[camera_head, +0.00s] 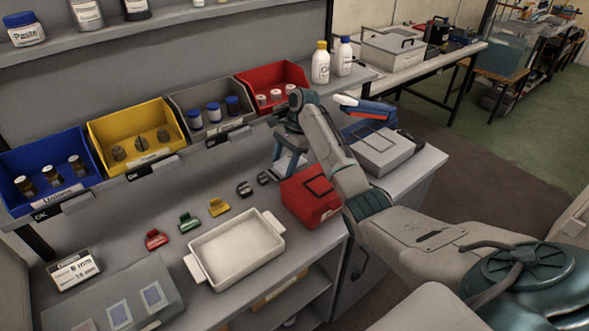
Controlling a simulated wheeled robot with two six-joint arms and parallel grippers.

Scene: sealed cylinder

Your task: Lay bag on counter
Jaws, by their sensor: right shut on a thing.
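A red bag (308,202) with a black square outline on its top is at the counter's front right edge. My right gripper (288,168) points down from above at the bag's far left side. It is shut, apparently on the red bag; the fingertips are small and partly hidden, so the exact grip is unclear. I cannot tell whether the bag touches the counter (215,190) or hangs just above it. My right forearm passes close over the bag's right side. My left gripper is out of view.
A white tray (236,251) lies left of the bag. Small red, green, yellow and dark clips (219,207) lie behind it. Blue, yellow, grey and red bins (272,77) line the back. A grey box (381,153) stands to the right, beyond my arm.

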